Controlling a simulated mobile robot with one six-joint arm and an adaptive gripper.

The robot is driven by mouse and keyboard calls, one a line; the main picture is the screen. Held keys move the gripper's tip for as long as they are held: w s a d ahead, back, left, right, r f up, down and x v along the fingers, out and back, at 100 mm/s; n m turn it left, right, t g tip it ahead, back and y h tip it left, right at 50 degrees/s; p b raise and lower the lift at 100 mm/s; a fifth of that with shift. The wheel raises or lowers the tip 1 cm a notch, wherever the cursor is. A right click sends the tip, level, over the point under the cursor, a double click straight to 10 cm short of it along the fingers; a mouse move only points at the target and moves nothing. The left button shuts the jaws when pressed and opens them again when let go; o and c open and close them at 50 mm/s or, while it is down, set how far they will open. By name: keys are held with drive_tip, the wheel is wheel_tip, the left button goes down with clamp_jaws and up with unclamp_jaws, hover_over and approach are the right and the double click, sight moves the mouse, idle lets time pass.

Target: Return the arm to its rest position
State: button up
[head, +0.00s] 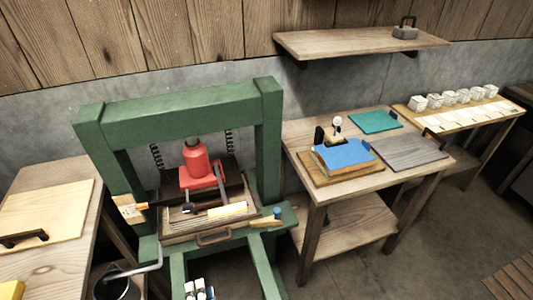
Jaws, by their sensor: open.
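My arm and gripper do not show in the head view. A green press frame (180,113) stands left of centre. A red bottle-shaped jack (197,160) stands upright inside it. A wooden tray or board with a handle (213,237) lies on the press bed below the jack, with a yellowish-white block (228,210) on it. A small grey block with a dark handle (405,32) sits on the wall shelf at the upper right.
A wall shelf (350,42) juts out at the back. A wooden table (310,205) holds a blue slab (345,154), a green mat (375,121) and a grey board (410,152). Several white cubes (462,97) line a farther bench. A dark pot (117,288) stands lower left.

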drive_tip(key=w+d+r+m+g+h, duration=0.2)
drive_tip(key=w+d+r+m+h, duration=0.3)
drive_tip(key=d+r+m+h, duration=0.5)
drive_tip(key=w+d+r+m+g+h, duration=0.3)
drive_tip(key=w+d+r+m+h, duration=0.2)
drive_tip(key=d+r+m+h, duration=0.55)
drive_tip(key=s+d+r+m+g+y, duration=0.3)
drive_tip(key=s+d+m+g, duration=0.4)
drive_tip(key=d+m+g, duration=0.75)
drive_tip(key=s+r+m+t+y, duration=0.1)
drive_tip(key=s+m+y, duration=0.45)
drive_tip(key=m, duration=0.55)
drive_tip(key=s+a+r+m+t+y, duration=0.3)
drive_tip(key=a+r+m+t+y, duration=0.1)
drive_tip(key=m, duration=0.9)
wheel_tip(320, 180, up, 3)
drive_tip(key=t+y, duration=0.1)
drive_tip(key=y, duration=0.1)
drive_tip(key=shift+f+y, duration=0.2)
drive_tip(key=shift+y, duration=0.1)
